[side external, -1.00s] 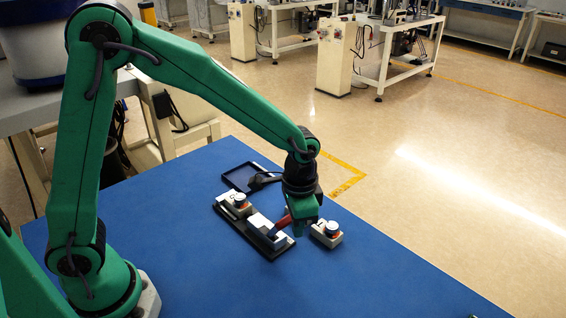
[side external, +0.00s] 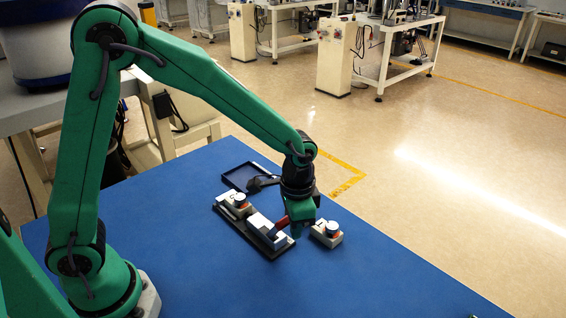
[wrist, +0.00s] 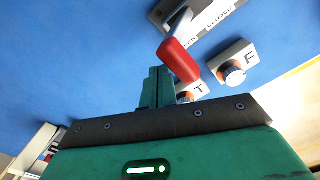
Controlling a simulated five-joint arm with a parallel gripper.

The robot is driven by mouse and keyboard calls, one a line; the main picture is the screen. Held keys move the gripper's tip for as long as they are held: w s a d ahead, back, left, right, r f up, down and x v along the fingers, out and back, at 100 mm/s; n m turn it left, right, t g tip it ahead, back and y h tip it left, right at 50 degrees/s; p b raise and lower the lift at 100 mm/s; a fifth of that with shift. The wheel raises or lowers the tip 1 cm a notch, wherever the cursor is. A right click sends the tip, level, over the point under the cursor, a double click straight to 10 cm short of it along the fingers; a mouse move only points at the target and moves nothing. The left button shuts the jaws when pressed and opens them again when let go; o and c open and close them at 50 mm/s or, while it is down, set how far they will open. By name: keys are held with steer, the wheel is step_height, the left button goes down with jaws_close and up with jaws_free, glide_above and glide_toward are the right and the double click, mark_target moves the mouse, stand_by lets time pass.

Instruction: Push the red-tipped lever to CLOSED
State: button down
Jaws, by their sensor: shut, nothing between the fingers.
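The red-tipped lever (side external: 282,222) stands out from a white housing on a dark base plate (side external: 262,246) on the blue table. In the wrist view its red tip (wrist: 179,60) is large, with a grey shaft running up to the housing (wrist: 205,20), which carries printed lettering. My gripper (side external: 297,235) is shut and empty, low beside the red tip. In the wrist view the closed fingers (wrist: 158,88) lie just below and left of the tip. I cannot tell whether they touch it.
A white block with a round knob (side external: 328,234) stands right of my gripper; the wrist view shows blocks lettered F (wrist: 232,68) and T (wrist: 190,90). Another knob unit (side external: 238,202) is at the left. A dark tray (side external: 245,178) lies behind. The front table is clear.

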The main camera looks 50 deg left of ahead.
steer(key=shift+a, duration=0.25)
steer(key=shift+a+f, duration=0.2)
steer(key=shift+a, duration=0.65)
steer(key=shift+s+a, duration=0.1)
steer(key=shift+a, duration=2.15)
steer(key=shift+d+r, duration=0.2)
steer(key=shift+d, duration=0.3)
steer(key=shift+r, duration=0.1)
